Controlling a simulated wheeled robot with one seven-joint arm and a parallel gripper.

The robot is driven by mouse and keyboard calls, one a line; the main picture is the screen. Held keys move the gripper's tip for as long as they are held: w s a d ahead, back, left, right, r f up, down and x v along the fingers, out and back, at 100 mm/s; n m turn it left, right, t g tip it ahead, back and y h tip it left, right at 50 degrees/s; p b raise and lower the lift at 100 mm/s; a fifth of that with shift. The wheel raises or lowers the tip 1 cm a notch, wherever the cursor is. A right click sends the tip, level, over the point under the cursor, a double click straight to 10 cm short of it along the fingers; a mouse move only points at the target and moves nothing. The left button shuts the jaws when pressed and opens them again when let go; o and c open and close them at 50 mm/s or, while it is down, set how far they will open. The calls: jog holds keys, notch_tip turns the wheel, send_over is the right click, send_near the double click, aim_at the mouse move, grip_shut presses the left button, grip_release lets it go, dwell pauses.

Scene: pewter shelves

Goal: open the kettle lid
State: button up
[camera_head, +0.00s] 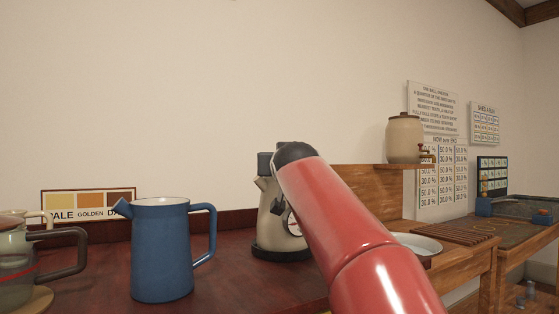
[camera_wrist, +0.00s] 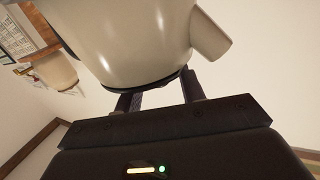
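The cream kettle (camera_head: 272,215) stands on a black base on the dark red counter, partly hidden behind my red arm. Its short spout points left, and part of a dial shows on its side. In the wrist view the kettle (camera_wrist: 140,40) looks upside down and fills the top, its spout at the right. My gripper (camera_wrist: 158,92) is at the kettle's top edge there, its two dark fingers apart with light space between them. The fingertips meet the dark edge, and any contact is hidden. I cannot make out the lid clearly in either view.
A blue jug (camera_head: 161,250) stands left of the kettle, its handle towards it. A glass pot (camera_head: 20,262) with a dark handle is at the far left. A crock (camera_head: 404,138) stands on a wooden shelf at right, above a pale dish (camera_head: 418,244).

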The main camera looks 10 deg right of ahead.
jog(key=shift+w, duration=0.35)
grip_shut()
jog(key=shift+r, duration=0.1)
